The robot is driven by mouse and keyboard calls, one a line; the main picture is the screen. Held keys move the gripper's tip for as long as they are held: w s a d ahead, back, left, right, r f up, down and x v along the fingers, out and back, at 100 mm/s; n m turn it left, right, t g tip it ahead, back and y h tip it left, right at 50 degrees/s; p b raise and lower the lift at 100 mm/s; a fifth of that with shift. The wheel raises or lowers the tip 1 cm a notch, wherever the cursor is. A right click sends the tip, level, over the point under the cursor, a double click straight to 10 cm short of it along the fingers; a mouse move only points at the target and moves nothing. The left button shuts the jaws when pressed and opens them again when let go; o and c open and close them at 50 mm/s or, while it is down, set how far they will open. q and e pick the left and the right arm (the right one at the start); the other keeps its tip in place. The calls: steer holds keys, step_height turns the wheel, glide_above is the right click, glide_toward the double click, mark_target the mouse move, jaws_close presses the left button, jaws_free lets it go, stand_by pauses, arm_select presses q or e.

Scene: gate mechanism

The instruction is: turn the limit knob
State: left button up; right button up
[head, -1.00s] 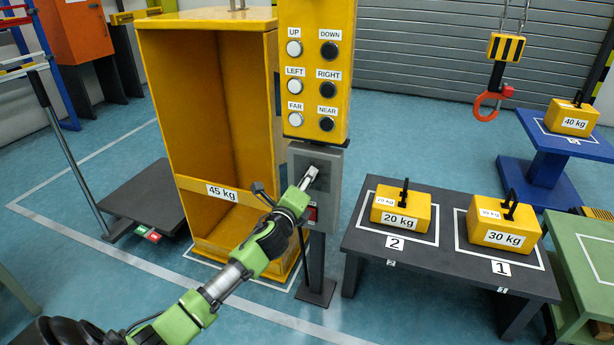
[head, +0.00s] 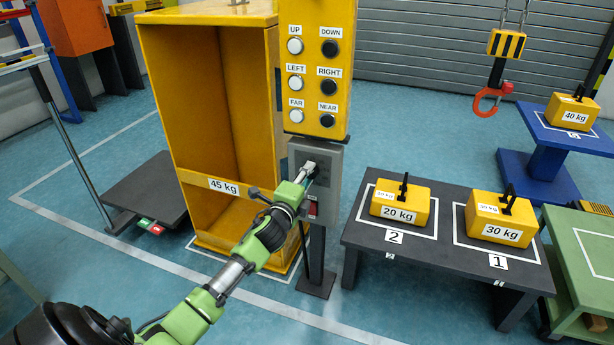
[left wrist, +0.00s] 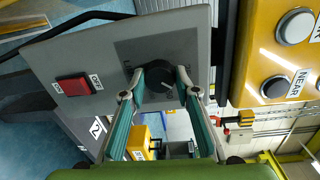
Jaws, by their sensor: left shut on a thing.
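The limit knob (left wrist: 158,82) is a round black knob with a light pointer line, on a dark plate of the grey control box (left wrist: 60,52). In the left wrist view, the two fingertips of my left gripper (left wrist: 163,88) are on either side of the knob and shut on it. In the head view, my left gripper (head: 304,177) reaches the front of the grey box (head: 327,187), and hides most of the knob. My right gripper is not in view.
A red switch (left wrist: 73,87) is on the same grey box. The yellow button panel (head: 316,60) stands directly above it. A yellow cabinet (head: 208,120) is close on the left, and a dark table (head: 450,262) with yellow weights is on the right.

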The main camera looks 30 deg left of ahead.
arm_select(q)
steer(key=o, duration=1.1)
steer(key=v, duration=1.2)
steer(key=shift+f, duration=0.15)
